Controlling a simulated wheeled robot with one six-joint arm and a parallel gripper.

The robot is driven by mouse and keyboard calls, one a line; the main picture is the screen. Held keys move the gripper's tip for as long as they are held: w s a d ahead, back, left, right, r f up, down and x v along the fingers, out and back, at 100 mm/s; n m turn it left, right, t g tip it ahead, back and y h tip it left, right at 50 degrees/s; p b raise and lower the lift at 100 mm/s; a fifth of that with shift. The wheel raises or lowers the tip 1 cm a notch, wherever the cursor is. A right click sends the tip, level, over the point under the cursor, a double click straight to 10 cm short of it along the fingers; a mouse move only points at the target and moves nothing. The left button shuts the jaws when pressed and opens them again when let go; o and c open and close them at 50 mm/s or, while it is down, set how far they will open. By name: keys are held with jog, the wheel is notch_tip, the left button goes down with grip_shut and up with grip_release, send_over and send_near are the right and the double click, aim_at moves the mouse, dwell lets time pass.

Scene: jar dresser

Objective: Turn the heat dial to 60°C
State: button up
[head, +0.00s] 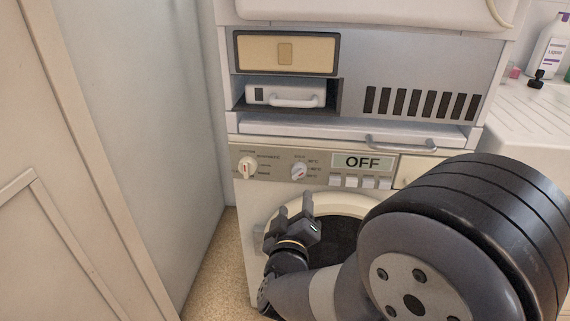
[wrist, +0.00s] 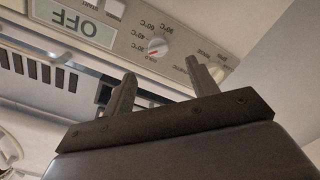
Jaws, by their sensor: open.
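The heat dial (head: 299,171) is a small white knob on the washing machine's panel, left of the OFF display (head: 363,162). My gripper (head: 293,210) is open and empty, in front of the machine below the dial. In the wrist view my gripper (wrist: 160,72) has its fingers apart, with the dial beyond the gap, not touched.
Another white dial (head: 246,168) sits left of the heat dial. White buttons (head: 360,183) lie under the display. A drawer handle (head: 402,146) juts out above the panel. The round door (head: 340,235) is below, partly hidden by my arm. A tall cabinet (head: 75,170) stands at left.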

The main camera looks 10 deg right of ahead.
aim_at(299, 177)
jog(key=x, duration=0.3)
jog(key=b+x, duration=0.1)
jog(key=x, duration=0.3)
jog(key=b+x, duration=0.1)
jog(key=x, duration=0.3)
jog(key=shift+d+r, duration=0.1)
jog(key=shift+r, duration=0.15)
jog(key=c, duration=1)
jog(key=shift+o, duration=0.2)
jog(key=shift+b, duration=0.3)
